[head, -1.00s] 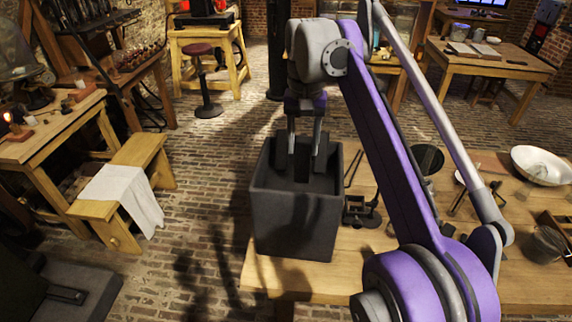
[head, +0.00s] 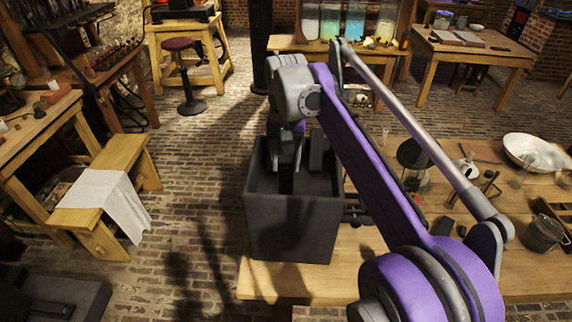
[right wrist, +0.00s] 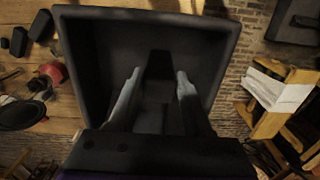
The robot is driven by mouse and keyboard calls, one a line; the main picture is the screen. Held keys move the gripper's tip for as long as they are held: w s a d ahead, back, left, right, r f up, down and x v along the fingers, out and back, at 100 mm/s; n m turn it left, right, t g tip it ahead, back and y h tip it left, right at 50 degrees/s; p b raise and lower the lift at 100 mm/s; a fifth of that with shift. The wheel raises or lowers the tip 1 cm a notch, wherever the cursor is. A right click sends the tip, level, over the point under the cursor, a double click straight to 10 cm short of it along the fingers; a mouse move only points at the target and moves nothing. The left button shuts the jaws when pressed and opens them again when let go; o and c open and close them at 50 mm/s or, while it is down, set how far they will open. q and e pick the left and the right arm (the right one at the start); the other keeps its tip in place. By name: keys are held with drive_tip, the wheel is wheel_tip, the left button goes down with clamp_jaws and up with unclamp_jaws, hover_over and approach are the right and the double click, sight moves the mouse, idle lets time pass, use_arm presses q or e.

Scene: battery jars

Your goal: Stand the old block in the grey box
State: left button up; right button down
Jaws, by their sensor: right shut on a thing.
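The grey box (head: 290,228) is a deep, dark, open-topped bin at the left end of the wooden table. My right gripper (head: 287,172) reaches down inside it. In the right wrist view, the fingers of my right gripper (right wrist: 157,95) are on both sides of a dark block (right wrist: 158,68), the old block, and shut on it. The box walls surround them there. The block's lower end is in shadow, so I cannot tell whether it touches the floor of the box. Another dark upright shape (head: 317,152) shows beside the gripper; I cannot tell what it is. My left gripper is not in view.
The table (head: 455,275) carries a white bowl (head: 533,152), a glass vessel (head: 543,234) and small tools right of the box. Dark small blocks (right wrist: 40,25) lie beside the box. Jars of coloured liquid (head: 330,22) stand on a back table. A bench (head: 117,190) stands left.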

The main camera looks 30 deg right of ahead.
drive_tip(key=shift+s+f, duration=0.15)
drive_tip(key=shift+f, duration=0.1)
drive_tip(key=shift+f, duration=0.15)
drive_tip(key=shift+c, duration=1.6)
unclamp_jaws()
